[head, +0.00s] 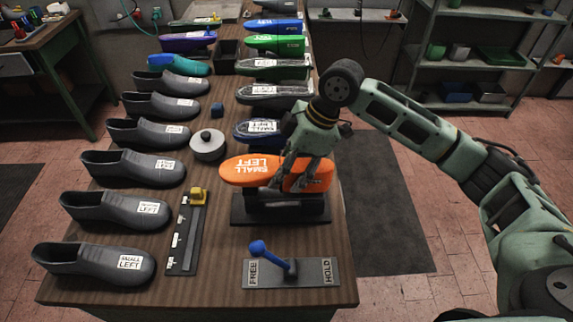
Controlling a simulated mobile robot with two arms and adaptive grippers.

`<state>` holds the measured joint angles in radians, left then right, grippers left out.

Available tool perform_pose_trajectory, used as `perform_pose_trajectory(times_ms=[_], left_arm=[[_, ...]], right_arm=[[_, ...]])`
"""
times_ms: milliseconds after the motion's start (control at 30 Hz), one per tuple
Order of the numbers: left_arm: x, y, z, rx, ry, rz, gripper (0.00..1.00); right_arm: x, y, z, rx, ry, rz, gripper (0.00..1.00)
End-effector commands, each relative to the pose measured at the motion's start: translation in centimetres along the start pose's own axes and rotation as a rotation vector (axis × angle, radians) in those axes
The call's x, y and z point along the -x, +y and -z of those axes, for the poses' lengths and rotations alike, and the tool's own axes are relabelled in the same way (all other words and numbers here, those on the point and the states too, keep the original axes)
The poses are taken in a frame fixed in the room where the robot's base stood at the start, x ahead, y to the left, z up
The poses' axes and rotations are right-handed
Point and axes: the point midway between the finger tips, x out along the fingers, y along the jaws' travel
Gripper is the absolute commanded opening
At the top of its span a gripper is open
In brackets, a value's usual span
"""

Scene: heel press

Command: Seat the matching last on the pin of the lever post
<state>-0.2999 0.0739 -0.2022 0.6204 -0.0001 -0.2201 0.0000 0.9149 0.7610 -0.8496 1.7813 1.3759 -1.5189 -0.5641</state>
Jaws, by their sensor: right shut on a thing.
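An orange last (244,171) marked "SMALL LEFT" lies level over a dark stand (281,211) near the front right of the table. My right gripper (297,180) reaches down from above and is shut on the last near its right part. The gripper hides part of the last. The last covers the top of the stand, so no pin shows and I cannot tell whether the last rests on it. In front is a grey plate (318,273) marked "FREE" and "HOLD". Its blue-knobbed lever (258,247) leans toward "FREE". My left gripper is out of view.
Dark shoes (104,263) with labels line the table's left side. Other lasts in blue (275,27), green (280,68) and grey stand along the right side behind the orange one. A round grey weight (207,146) and a narrow gauge with a yellow slider (197,197) stand mid-table.

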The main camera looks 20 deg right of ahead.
Motion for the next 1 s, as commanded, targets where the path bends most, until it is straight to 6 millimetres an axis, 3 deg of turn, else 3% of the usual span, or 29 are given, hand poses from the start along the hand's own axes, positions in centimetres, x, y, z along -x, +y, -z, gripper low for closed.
perform_pose_trajectory(times_ms=[1000], left_arm=[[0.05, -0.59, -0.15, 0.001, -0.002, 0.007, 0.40]], right_arm=[[-0.56, 0.02, -0.18, 0.001, 0.002, -0.001, 0.11]])
